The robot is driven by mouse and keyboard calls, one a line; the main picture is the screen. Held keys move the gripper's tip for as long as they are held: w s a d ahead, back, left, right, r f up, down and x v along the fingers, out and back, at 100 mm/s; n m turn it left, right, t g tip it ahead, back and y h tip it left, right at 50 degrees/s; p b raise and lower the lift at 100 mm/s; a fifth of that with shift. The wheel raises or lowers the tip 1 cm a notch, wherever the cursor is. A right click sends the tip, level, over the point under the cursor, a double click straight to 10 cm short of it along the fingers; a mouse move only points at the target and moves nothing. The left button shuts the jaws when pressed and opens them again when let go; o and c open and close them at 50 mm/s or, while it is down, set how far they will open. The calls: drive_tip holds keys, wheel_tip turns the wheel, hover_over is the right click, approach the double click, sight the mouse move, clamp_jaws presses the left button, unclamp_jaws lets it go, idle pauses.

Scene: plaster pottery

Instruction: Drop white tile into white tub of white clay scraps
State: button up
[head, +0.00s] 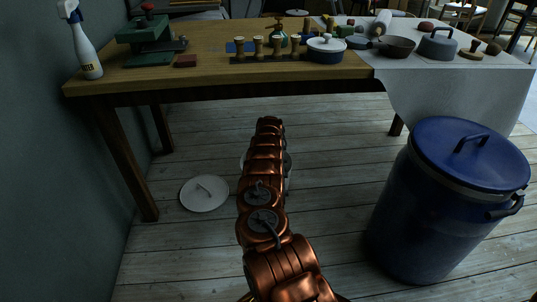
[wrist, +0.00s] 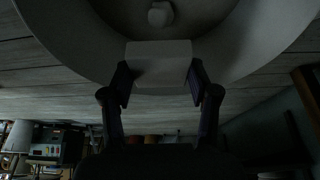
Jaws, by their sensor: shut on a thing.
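In the wrist view, my gripper (wrist: 159,80) is shut on the white tile (wrist: 159,52), with one dark finger on each side of it. Beyond the tile is the round white tub (wrist: 240,58), its broad curved wall filling the top of the view. A pale lump (wrist: 160,14) shows within the tub's outline; the shade hides whether it is a clay scrap. The tile overlaps the tub's near edge in the picture, and I cannot tell how far apart they are. In the head view, my arm hides the gripper, the tile and most of the tub.
A white round lid (head: 204,193) lies on the plank floor to the left. A large blue lidded bin (head: 430,200) stands at the right. Behind is a wooden table (head: 210,72) with tools and pots, partly under a white cloth (head: 465,88).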

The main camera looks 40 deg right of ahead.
drive_tip(key=o, duration=1.3)
drive_tip(key=shift+f, duration=0.1)
drive_tip(key=shift+s, duration=0.1)
drive_tip(key=shift+v, duration=3.7)
